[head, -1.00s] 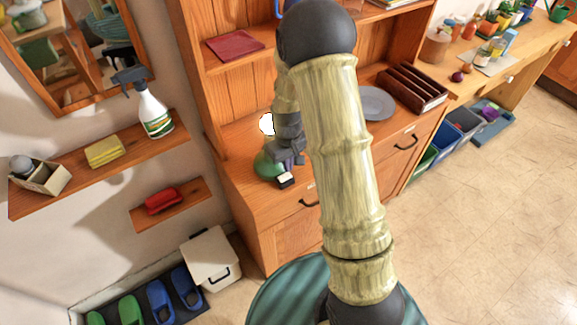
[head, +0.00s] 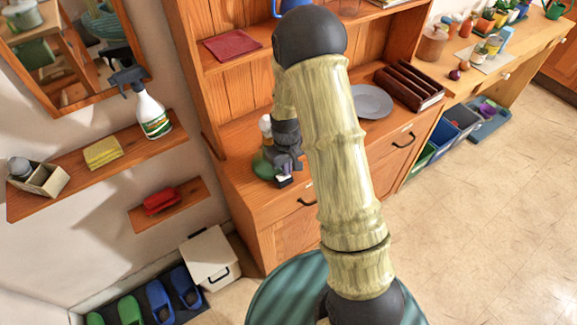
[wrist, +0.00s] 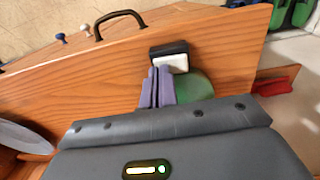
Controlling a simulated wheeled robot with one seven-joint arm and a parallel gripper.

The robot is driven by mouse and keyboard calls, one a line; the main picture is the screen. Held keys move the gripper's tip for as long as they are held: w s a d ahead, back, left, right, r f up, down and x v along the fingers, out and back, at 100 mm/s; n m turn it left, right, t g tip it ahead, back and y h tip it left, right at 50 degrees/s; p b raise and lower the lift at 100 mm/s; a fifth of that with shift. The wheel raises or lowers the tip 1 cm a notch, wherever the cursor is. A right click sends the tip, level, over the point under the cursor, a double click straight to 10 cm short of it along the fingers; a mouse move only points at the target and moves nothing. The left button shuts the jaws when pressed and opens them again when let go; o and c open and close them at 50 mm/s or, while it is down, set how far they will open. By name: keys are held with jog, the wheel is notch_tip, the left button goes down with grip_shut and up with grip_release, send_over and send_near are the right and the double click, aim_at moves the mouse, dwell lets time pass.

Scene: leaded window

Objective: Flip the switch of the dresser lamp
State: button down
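The dresser lamp stands on the dresser top (head: 236,172), mostly behind my gripper (head: 286,172) in the head view. Its green base (head: 262,169) shows beside the gripper, and its pale bulb (head: 265,126) looks unlit. The lamp's switch, a black block with a white rocker (head: 284,182), sits by the dresser's front edge. In the wrist view the green base (wrist: 194,88) is partly hidden behind my fingers. There my gripper (wrist: 160,70) has its two fingers together, empty, with the tips at the white rocker (wrist: 172,64). I cannot tell if they touch it.
A grey plate (head: 371,102) and a dark brown divided rack (head: 409,87) stand on the dresser to the right. A dark red flat item (head: 231,46) lies on the shelf above. Wall shelves on the left hold a spray bottle (head: 152,116) and a red item (head: 160,201).

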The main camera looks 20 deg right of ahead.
aim_at(283, 175)
jog(key=shift+s+a+r, duration=0.1)
jog(key=shift+s+a, duration=0.1)
jog(key=shift+a, duration=0.25)
jog(key=shift+s+a+r, duration=0.1)
jog(key=shift+s+a, duration=0.1)
jog(key=shift+a, duration=0.25)
jog(key=shift+d, duration=0.1)
notch_tip(283, 175, up, 5)
jog(key=p, duration=0.4)
jog(key=shift+f, duration=0.2)
jog(key=shift+w+r+b, duration=0.1)
jog(key=shift+r+b, duration=0.25)
jog(key=shift+b, duration=0.15)
notch_tip(283, 175, up, 9)
jog(key=b, duration=0.1)
jog(key=shift+f, duration=0.15)
jog(key=shift+d, duration=0.2)
